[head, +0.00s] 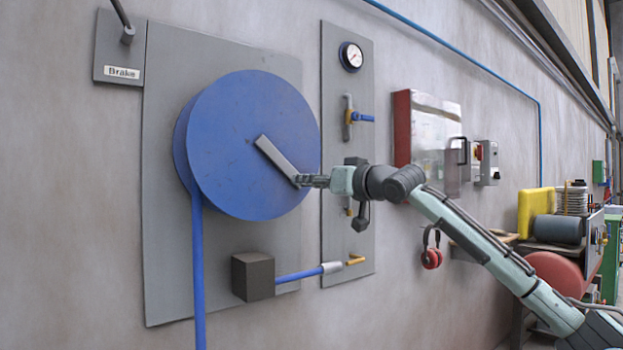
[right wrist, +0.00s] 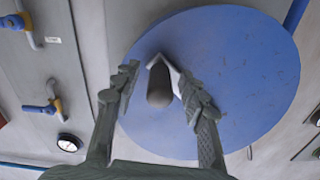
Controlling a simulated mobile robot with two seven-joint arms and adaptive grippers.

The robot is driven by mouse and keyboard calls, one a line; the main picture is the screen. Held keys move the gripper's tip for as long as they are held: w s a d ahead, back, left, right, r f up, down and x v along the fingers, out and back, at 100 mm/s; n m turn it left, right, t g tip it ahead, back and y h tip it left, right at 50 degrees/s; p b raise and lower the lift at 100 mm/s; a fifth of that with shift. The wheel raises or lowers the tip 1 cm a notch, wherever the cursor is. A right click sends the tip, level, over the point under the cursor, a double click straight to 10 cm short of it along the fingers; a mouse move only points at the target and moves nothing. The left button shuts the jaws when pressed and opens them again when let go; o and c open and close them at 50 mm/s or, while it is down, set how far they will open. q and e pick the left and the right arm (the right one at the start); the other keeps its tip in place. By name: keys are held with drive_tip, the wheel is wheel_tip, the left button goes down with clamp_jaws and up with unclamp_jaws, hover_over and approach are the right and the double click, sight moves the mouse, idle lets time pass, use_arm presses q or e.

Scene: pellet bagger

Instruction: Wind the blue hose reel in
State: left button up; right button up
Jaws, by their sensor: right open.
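The blue hose reel (head: 235,120) is a large disc on a grey wall plate, and blue hose (head: 198,275) hangs down from its left side. A grey crank arm (head: 272,155) runs from near the disc's middle to the lower right. My right gripper (head: 299,181) is at the crank's outer end. In the right wrist view its fingers stand open on either side of the dark crank handle (right wrist: 159,88), with gaps showing. In the head view the gripper hides the handle. The brake lever (head: 123,22) at the upper left is partly cut off. My left gripper is not in view.
A panel with a pressure gauge (head: 351,56) and a blue-handled valve (head: 361,117) stands right of the reel. A dark box (head: 252,276) with a blue hose stub is below. A red-edged cabinet (head: 426,135) and red ear muffs (head: 431,256) are further right.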

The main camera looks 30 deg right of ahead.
drive_tip(key=shift+w, duration=0.2)
drive_tip(key=shift+c, duration=0.5)
clamp_jaws()
drive_tip(key=shift+a+f, duration=0.1)
